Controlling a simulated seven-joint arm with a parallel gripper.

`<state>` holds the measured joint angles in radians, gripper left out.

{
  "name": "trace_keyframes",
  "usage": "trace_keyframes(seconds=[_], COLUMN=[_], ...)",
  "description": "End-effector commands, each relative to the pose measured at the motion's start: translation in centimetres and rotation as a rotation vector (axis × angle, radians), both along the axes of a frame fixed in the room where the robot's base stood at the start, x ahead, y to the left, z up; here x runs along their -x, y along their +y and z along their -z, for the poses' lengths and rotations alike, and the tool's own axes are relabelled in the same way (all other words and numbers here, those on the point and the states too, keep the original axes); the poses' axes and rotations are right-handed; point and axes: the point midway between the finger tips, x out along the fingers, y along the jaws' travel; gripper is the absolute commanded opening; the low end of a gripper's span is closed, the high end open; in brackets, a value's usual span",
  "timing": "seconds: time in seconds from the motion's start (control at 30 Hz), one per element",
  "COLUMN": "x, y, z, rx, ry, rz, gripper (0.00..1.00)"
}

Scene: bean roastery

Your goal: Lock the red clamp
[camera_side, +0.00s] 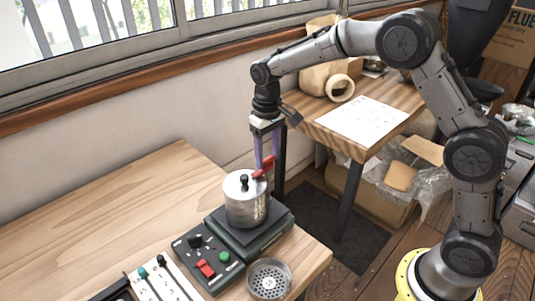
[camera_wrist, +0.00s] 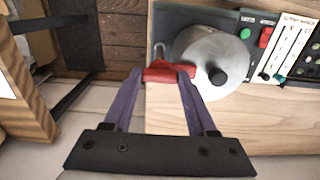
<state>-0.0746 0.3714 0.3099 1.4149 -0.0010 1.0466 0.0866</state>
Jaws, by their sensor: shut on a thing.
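The red clamp (camera_side: 264,167) sits at the rim of a silver metal canister, raised and tilted in the side view. In the wrist view the red clamp (camera_wrist: 168,72) lies between my purple fingertips at the canister's edge. My gripper (camera_side: 267,160) is shut on it from above. My gripper also shows in the wrist view (camera_wrist: 165,75). The canister (camera_side: 246,205) has a lid with a black knob (camera_side: 244,181) and stands on a dark square base (camera_side: 270,232). The clamp's far end is partly hidden by the fingers.
A control box (camera_side: 205,262) with a red switch and green button stands at the canister's left front. A round perforated metal dish (camera_side: 269,280) sits near the table's front edge. The wooden table (camera_side: 110,215) is clear at the left and back.

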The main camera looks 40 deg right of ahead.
Motion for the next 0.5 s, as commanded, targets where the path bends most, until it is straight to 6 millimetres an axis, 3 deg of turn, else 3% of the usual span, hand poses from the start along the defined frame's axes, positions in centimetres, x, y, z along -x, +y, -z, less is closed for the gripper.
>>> trace_keyframes(seconds=[0.33,0.37,0.5], x=[-0.14,-0.13,-0.10], y=[0.01,0.01,0.00], z=[-0.25,-0.24,-0.17], rx=[-0.002,-0.002,-0.002], ry=[-0.007,-0.007,-0.005], rz=[0.007,0.007,0.006], gripper=[0.02,0.63,0.88])
